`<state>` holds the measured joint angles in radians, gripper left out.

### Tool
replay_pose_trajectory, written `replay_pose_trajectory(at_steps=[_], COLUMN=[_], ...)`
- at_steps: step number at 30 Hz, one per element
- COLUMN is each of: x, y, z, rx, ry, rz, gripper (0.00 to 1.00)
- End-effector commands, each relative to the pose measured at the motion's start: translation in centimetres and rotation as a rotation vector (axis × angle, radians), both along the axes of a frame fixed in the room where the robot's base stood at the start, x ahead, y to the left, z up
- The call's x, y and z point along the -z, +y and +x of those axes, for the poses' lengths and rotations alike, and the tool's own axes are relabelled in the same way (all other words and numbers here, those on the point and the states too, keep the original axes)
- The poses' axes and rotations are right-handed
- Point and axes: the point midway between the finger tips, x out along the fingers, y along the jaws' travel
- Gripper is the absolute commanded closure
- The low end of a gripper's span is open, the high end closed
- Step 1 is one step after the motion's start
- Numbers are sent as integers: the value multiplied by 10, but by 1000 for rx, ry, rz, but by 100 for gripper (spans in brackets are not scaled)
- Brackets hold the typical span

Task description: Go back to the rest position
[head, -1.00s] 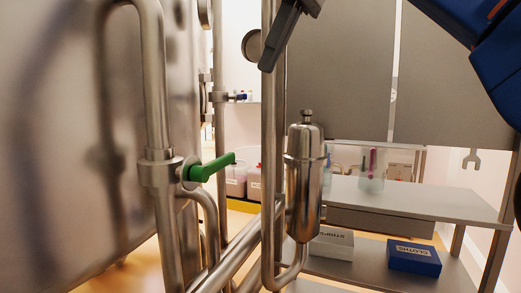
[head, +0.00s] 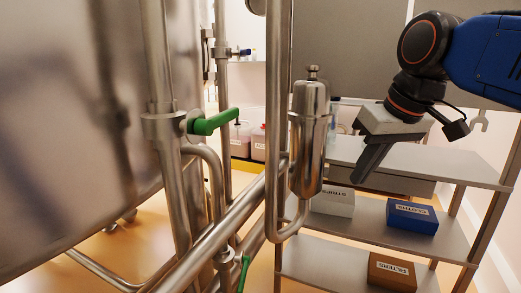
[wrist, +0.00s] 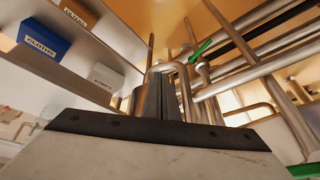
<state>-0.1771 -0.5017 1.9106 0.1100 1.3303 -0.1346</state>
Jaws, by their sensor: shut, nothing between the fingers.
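My gripper (head: 370,163) hangs from my blue arm at the right of the head view, in front of the metal shelf unit. Its dark fingers point down and to the left, pressed together, and hold nothing. In the wrist view the shut fingers (wrist: 158,98) stand up from the grey gripper body, with the shelf to the left and the pipes to the right. The gripper is apart from the steel canister (head: 309,140) to its left.
Steel pipes (head: 278,120) with a green valve handle (head: 213,122) stand left of my gripper. The shelf unit (head: 450,168) behind it holds a white box (head: 333,202), a blue CLOTHS box (head: 412,216) and a brown FILTERS box (head: 391,272). A large steel vessel (head: 60,130) fills the left.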

Motion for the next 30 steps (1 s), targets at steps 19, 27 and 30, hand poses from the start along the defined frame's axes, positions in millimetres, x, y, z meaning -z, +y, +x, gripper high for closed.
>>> replay_pose_trajectory(at_steps=[19, 27, 30], x=[251, 255, 255], y=[-85, -85, -85], z=[-105, -106, -106], rx=[313, 316, 316], ry=[-11, -11, -11], rz=[-55, -56, -56], gripper=[100, 100, 100])
